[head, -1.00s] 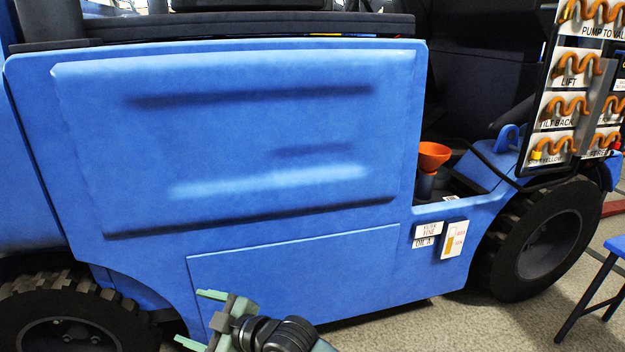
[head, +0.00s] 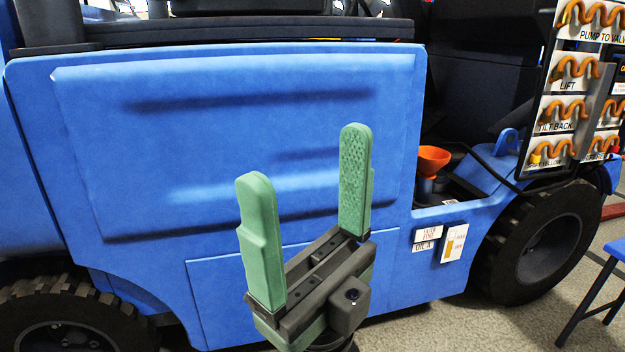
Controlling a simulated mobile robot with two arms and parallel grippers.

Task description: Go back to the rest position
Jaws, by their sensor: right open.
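My right gripper (head: 306,188) stands upright in the lower middle of the head view, its two green fingers pointing up and spread wide apart. Nothing is between the fingers. Behind it is the blue side panel (head: 230,120) of a forklift-like vehicle; I cannot tell the exact gap between them. My left gripper is not in view.
An orange funnel (head: 433,159) sits in a recess right of the panel. Small labels (head: 428,234) are on the body below it. A board with orange hoses (head: 565,110) stands at the upper right. Tyres (head: 545,245) and a blue stool (head: 600,285) are low down.

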